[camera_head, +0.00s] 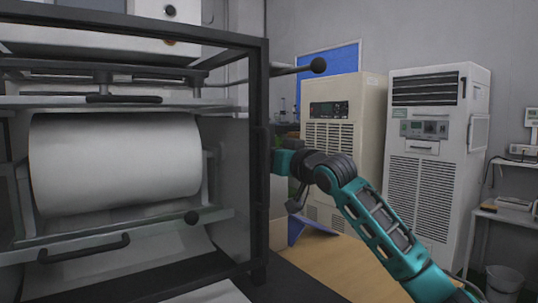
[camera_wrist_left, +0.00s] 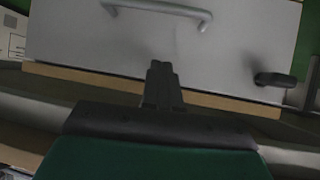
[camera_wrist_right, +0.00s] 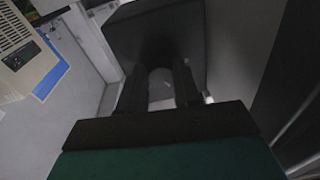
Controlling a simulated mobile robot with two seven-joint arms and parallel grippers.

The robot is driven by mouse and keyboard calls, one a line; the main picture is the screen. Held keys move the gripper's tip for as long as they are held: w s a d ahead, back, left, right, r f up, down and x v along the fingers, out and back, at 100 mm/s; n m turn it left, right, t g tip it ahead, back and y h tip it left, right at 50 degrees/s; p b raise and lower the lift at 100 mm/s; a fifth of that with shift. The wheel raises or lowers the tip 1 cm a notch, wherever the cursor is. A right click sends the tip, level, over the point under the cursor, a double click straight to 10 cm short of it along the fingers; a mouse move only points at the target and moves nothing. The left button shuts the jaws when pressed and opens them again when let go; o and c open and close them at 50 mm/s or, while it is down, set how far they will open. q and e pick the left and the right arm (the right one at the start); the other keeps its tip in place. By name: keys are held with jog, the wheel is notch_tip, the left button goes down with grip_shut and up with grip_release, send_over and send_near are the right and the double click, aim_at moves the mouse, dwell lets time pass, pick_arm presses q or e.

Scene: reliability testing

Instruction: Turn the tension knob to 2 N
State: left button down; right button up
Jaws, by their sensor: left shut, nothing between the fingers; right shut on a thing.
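My right gripper (camera_wrist_right: 160,74) has its two fingers apart, one on each side of a grey rounded knob (camera_wrist_right: 161,90), which I take to be the tension knob. A dark block (camera_wrist_right: 155,35) lies just beyond the fingertips. Any scale or mark on the knob is too dark to read. In the head view my right arm reaches in from the lower right to the machine's side, and its fingers are hidden behind the dark frame post (camera_head: 259,150). My left gripper (camera_wrist_left: 160,72) is shut and empty in front of a grey panel; it is outside the head view.
The machine holds a large white roll (camera_head: 115,160) behind rails with black handles (camera_head: 84,249). Two cabinets, one beige (camera_head: 345,125) and one white (camera_head: 432,150), stand behind my right arm. The left wrist view shows a metal handle (camera_wrist_left: 160,8) and a black knob (camera_wrist_left: 275,79).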

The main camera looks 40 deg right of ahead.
jog(key=o, duration=1.1)
jog(key=shift+c, duration=0.2)
jog(key=s+f+b, duration=0.1)
jog(key=s, duration=1.2)
jog(key=shift+a+b, duration=0.35)
jog(key=shift+a, duration=0.1)
jog(key=shift+w, duration=0.1)
